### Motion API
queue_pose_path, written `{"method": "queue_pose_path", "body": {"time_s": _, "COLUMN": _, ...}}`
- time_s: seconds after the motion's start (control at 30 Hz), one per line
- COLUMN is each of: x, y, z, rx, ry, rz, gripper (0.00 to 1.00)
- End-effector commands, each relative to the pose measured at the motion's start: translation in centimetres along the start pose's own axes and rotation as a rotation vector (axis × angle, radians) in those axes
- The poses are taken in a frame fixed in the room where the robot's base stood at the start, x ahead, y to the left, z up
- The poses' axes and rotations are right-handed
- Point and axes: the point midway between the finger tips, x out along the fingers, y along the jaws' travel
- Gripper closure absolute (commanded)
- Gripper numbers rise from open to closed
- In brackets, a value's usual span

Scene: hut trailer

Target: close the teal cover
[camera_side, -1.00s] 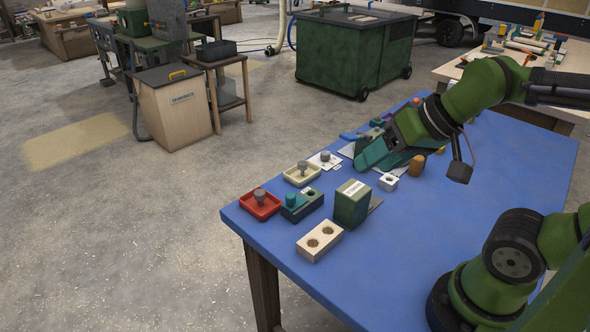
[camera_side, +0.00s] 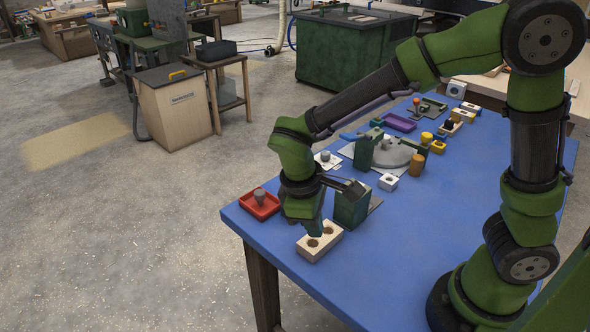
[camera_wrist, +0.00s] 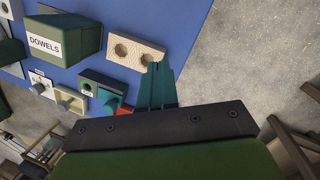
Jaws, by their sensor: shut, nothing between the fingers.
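A dark teal upright panel (camera_side: 365,150) stands at the left of a grey round plate (camera_side: 398,154) in the side view; I cannot tell for sure whether it is the teal cover. My gripper (camera_side: 314,229) is shut and empty, pointing down at the beige block with two holes (camera_side: 331,245), far from that panel. In the wrist view its teal fingers (camera_wrist: 158,72) end beside one hole of the beige block (camera_wrist: 136,52); I cannot tell whether they touch. A dark teal block with a hole (camera_wrist: 96,84) is beside it, mostly hidden by my arm in the side view.
The green DOWELS box (camera_side: 350,207) stands close right of my gripper. A red tray (camera_side: 260,204) lies near the table's left edge. A white block (camera_side: 388,182), an orange cylinder (camera_side: 417,165) and a purple tray (camera_side: 400,122) are farther back. The blue table's front middle is clear.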

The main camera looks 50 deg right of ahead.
Motion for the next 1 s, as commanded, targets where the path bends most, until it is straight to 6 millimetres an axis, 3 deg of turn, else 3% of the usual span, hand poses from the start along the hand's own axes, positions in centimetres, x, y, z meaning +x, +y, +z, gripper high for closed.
{"method": "queue_pose_path", "body": {"time_s": 0.2, "x": 4.6, "y": -1.2, "z": -3.9, "rx": -0.393, "ry": -0.275, "rz": 0.294, "gripper": 1.00}}
{"method": "queue_pose_path", "body": {"time_s": 0.47, "x": 7.7, "y": -3.0, "z": -8.8, "rx": -0.798, "ry": -0.616, "rz": 0.705, "gripper": 1.00}}
{"method": "queue_pose_path", "body": {"time_s": 0.67, "x": 7.6, "y": -4.9, "z": -11.9, "rx": -0.973, "ry": -0.848, "rz": 0.974, "gripper": 1.00}}
{"method": "queue_pose_path", "body": {"time_s": 0.8, "x": 5.3, "y": -5.3, "z": -13.5, "rx": -1.004, "ry": -0.965, "rz": 1.061, "gripper": 1.00}}
{"method": "queue_pose_path", "body": {"time_s": 1.0, "x": 4.3, "y": -5.2, "z": -12.9, "rx": -1.042, "ry": -1.054, "rz": 1.026, "gripper": 1.00}}
